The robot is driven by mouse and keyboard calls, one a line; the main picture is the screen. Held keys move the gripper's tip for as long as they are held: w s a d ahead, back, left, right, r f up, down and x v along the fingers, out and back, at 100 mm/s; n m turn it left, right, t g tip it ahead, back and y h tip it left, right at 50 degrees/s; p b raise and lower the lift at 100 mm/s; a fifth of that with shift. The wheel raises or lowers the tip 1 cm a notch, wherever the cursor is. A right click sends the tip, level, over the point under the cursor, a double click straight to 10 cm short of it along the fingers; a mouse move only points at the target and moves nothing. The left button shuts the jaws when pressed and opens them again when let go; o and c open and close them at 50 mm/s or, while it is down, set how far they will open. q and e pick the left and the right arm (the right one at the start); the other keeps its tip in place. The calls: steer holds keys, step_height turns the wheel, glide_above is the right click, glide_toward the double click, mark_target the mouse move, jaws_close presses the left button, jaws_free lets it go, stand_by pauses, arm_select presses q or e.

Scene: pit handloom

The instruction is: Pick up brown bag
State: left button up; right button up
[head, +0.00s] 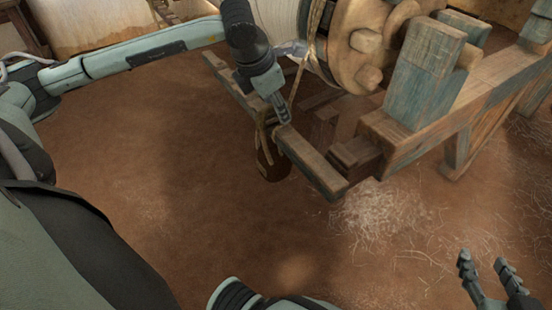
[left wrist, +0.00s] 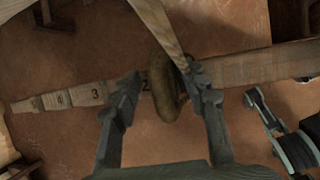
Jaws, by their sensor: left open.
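The brown bag (left wrist: 164,88) is a rounded brown shape in the left wrist view, lying between the two fingers of my left gripper (left wrist: 163,87). A tan strap (left wrist: 160,28) runs toward it from the top. In the head view the bag (head: 271,164) is a dark shape low beside the wooden beam, partly hidden. My left gripper (head: 284,112) is open above it, near the beam's edge. The right finger looks close to the bag; I cannot tell if it touches. My right gripper (head: 490,285) is open and empty at the lower right, far from the bag.
The wooden loom frame (head: 480,105) with a large round roller end (head: 372,42) fills the upper right. A low wooden beam (head: 310,163) stands beside the bag. A numbered wooden piece (left wrist: 75,97) crosses the left wrist view. Loose fibres (head: 380,215) lie on open brown floor (head: 150,190).

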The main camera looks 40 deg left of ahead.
arm_select(q)
jaws_close()
stand_by(0.4)
steer(key=shift+w+r, duration=0.1)
steer(key=shift+r, duration=0.05)
steer(key=shift+r, duration=0.1)
